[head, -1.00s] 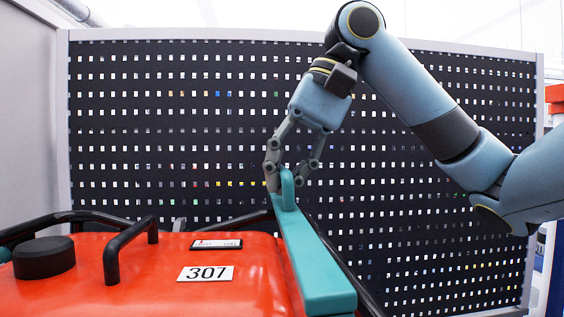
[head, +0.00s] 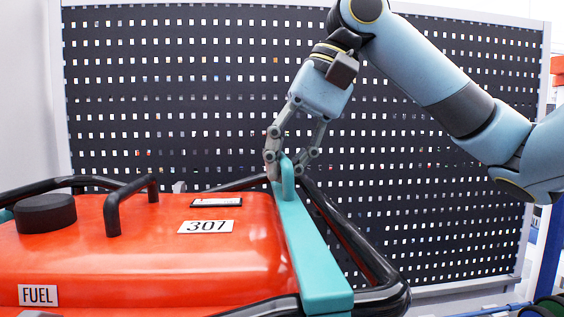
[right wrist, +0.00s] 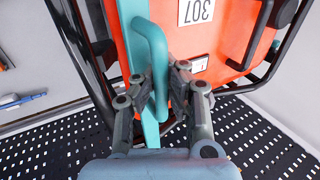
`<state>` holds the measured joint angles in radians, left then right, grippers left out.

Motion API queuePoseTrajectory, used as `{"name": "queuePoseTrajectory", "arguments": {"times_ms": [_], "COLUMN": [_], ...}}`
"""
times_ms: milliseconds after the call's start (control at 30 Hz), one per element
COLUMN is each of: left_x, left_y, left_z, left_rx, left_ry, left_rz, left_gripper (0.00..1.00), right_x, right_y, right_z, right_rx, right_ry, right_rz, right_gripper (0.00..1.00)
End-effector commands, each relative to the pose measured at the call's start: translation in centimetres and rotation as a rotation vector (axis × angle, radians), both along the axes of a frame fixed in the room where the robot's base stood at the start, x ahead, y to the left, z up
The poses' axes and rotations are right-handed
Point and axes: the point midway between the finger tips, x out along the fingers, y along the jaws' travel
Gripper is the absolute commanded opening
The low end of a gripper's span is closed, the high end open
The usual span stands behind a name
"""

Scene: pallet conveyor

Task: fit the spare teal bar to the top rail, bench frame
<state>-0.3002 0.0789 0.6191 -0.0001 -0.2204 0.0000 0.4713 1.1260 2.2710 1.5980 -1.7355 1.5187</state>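The teal bar (head: 312,252) is long and flat with a raised loop handle (head: 288,182) near its far end. It stretches along the right side of the red fuel tank (head: 200,255), inside the black tube frame (head: 352,240). My right gripper (head: 286,168) has its fingers closed on both sides of the handle. The right wrist view also shows the handle (right wrist: 153,70) between the fingers. I cannot tell whether the bar touches the frame beneath. My left gripper is out of view.
A black cap (head: 45,213) and a black handle (head: 125,203) stand up from the tank, left of the bar. A dark perforated panel (head: 200,100) closes off the back. Blue uprights (head: 550,250) stand at the far right.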

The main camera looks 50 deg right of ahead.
Motion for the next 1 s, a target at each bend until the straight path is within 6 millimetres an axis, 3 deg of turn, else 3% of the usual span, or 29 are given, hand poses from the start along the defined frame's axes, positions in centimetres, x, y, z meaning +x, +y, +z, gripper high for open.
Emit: {"name": "queuePoseTrajectory", "arguments": {"times_ms": [567, 800, 1000], "left_x": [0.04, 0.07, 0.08], "left_y": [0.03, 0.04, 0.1], "left_z": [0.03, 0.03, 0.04], "left_rx": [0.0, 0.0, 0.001], "left_ry": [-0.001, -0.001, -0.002], "left_rz": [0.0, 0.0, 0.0], "left_gripper": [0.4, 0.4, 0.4], "right_x": [0.02, 0.01, 0.0], "right_y": [0.02, 0.01, 0.0], "right_z": [0.04, 0.03, 0.01], "right_rx": [0.001, 0.001, 0.001], "right_ry": [-0.001, -0.001, -0.001], "right_rz": [0.0, 0.0, 0.0], "right_gripper": [0.0, 0.3, 0.33]}}
